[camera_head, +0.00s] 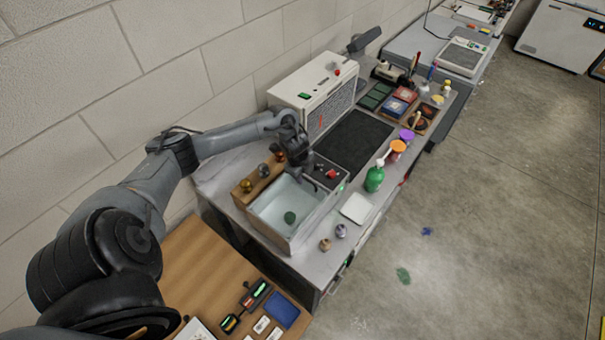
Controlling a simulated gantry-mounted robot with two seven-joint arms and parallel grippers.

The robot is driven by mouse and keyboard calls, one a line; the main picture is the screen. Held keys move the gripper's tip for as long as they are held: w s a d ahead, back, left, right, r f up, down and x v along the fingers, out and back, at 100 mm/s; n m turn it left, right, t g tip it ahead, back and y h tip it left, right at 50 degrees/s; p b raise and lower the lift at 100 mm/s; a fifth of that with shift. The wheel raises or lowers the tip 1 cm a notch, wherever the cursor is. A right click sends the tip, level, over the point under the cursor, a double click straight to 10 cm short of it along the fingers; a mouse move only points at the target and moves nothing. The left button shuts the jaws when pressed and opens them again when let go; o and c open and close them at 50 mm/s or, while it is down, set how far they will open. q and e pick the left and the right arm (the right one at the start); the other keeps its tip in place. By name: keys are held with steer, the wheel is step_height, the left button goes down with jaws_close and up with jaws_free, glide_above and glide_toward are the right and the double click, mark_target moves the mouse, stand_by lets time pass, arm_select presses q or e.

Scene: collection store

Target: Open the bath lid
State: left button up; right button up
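The bath is a rectangular light-walled tank (273,231) on the grey bench. Its pale inside shows from above, with a round dark green thing (290,217) in it. I cannot make out a separate lid; whether a clear pane covers the bath is too small to tell. A dark control panel with a red knob (332,174) adjoins the bath's back right side. My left gripper (314,183) hangs over the bath's back right edge, near that panel. Its fingers are small and dark, so their opening is unclear. My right gripper is not in view.
A wooden strip with small knobs (250,186) runs along the bath's wall side. A white vented machine (304,90) stands behind. A wooden table (207,262) is in front.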

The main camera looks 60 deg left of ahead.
arm_select(q)
jaws_close()
stand_by(1.3)
